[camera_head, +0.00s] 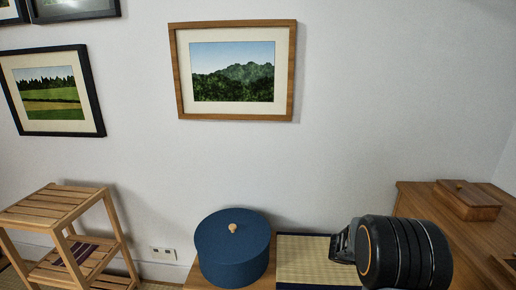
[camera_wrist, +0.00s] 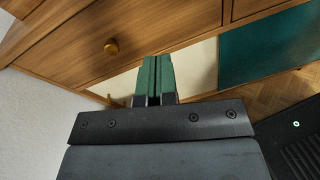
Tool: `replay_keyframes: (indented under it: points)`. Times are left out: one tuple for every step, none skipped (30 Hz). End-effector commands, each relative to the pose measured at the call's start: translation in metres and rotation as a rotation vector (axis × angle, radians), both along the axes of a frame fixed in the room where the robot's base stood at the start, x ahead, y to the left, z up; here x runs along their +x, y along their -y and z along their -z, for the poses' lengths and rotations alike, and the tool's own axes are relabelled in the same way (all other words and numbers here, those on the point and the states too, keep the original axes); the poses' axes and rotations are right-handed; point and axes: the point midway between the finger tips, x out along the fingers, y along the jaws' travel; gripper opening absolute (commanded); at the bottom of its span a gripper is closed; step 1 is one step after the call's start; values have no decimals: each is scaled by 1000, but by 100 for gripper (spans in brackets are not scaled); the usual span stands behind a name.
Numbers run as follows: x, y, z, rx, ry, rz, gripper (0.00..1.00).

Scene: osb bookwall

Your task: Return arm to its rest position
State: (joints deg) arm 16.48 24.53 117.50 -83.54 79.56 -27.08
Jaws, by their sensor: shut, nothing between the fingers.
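My gripper (camera_wrist: 157,72) shows in the wrist view with its two green-padded fingers together, shut and empty. Beyond its tips is the wooden front of a drawer unit (camera_wrist: 75,55) with a round knob (camera_wrist: 111,46). In the head view my gripper (camera_head: 341,243) is at the lower right, partly hidden behind my black wrist. It is over or beside a straw-coloured mat with dark edging (camera_head: 303,262). I cannot tell how high above the mat it is.
A round blue box (camera_head: 232,250) with a knobbed lid stands left of the mat. A wooden cabinet (camera_head: 415,204) with a small wooden box (camera_head: 467,200) is at the right. A slatted wooden shelf (camera_head: 65,203) stands at the left. Framed pictures (camera_head: 234,111) hang on the white wall.

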Motion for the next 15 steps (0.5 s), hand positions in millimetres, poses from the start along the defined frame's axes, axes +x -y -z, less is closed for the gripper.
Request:
replay_keyframes:
  points:
    - [-10,-18,-49,63,109,39,0]
    - [-18,-29,-64,110,179,69,0]
    - [-27,-47,-83,179,276,112,0]
    - [-34,-60,-97,232,350,146,0]
    - [-40,-75,-109,287,423,180,0]
    - [-48,-94,-125,360,519,226,0]
    - [-53,-108,-136,416,589,260,0]
    - [-58,-123,-147,471,657,296,0]
    - [-64,-142,-161,546,744,342,0]
    - [-68,-156,-171,600,806,377,0]
    - [-71,-169,-181,653,863,411,0]
    - [-75,-186,-193,722,933,458,0]
    - [-78,-198,-202,771,983,490,0]
    - [-80,-209,-211,817,1027,522,0]
    - [-83,-223,-221,876,1079,564,0]
